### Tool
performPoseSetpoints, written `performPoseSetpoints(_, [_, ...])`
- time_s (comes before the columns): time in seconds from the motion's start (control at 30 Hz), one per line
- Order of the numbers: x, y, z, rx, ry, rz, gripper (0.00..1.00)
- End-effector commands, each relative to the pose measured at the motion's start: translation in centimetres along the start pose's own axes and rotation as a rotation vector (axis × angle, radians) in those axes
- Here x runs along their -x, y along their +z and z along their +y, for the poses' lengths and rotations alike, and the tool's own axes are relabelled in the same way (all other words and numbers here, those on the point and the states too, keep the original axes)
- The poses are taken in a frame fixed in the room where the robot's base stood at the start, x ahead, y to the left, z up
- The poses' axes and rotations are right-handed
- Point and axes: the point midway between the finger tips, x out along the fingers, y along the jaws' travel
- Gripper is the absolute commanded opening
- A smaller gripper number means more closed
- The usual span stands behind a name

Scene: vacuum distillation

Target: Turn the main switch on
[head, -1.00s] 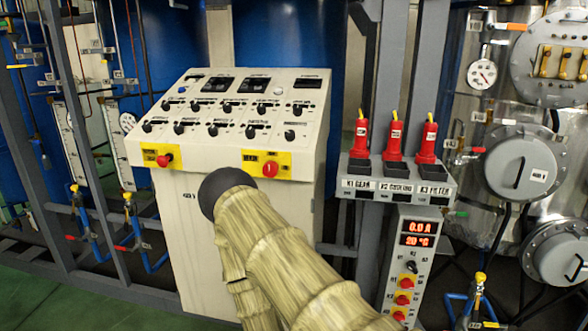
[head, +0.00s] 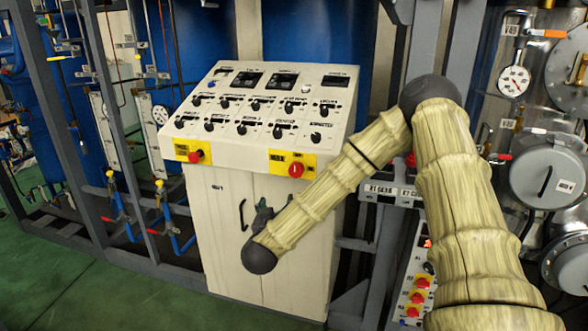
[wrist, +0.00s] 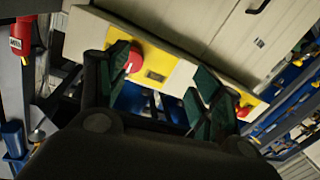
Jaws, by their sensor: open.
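The cream control panel (head: 262,125) has two red knobs on yellow plates along its front edge. The right red knob (head: 296,170) and the left red knob (head: 196,156) both show; I cannot read which is labelled main switch. My gripper (head: 263,212) is in front of the cabinet doors, below the right knob, partly hidden by my arm. In the wrist view, its green-padded fingers (wrist: 165,78) are apart and empty. One red knob (wrist: 133,60) shows by the left finger, the other (wrist: 243,112) by the right finger; contact cannot be told.
A door handle (head: 243,214) is left of my gripper. My arm covers most of the red plugs' shelf (head: 383,190). A small switch box (head: 414,292) stands below it. Pipes and valves (head: 165,215) are left of the cabinet; green floor (head: 70,285) is clear in front.

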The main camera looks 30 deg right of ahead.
Motion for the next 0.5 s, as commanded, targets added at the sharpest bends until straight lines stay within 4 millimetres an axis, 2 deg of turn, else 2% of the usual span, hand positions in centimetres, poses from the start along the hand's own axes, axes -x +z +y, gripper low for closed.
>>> performPoseSetpoints(0.03, [-0.7, -1.7, 1.2, -0.007, 0.042, 0.014, 0.65])
performPoseSetpoints(0.17, [-1.5, -3.9, 2.9, -0.007, 0.109, 0.033, 0.65])
performPoseSetpoints(0.37, [-2.8, -4.6, 3.6, -0.005, 0.13, 0.038, 0.65])
performPoseSetpoints(0.5, [-4.7, -4.7, 3.9, -0.006, 0.131, 0.037, 0.65])
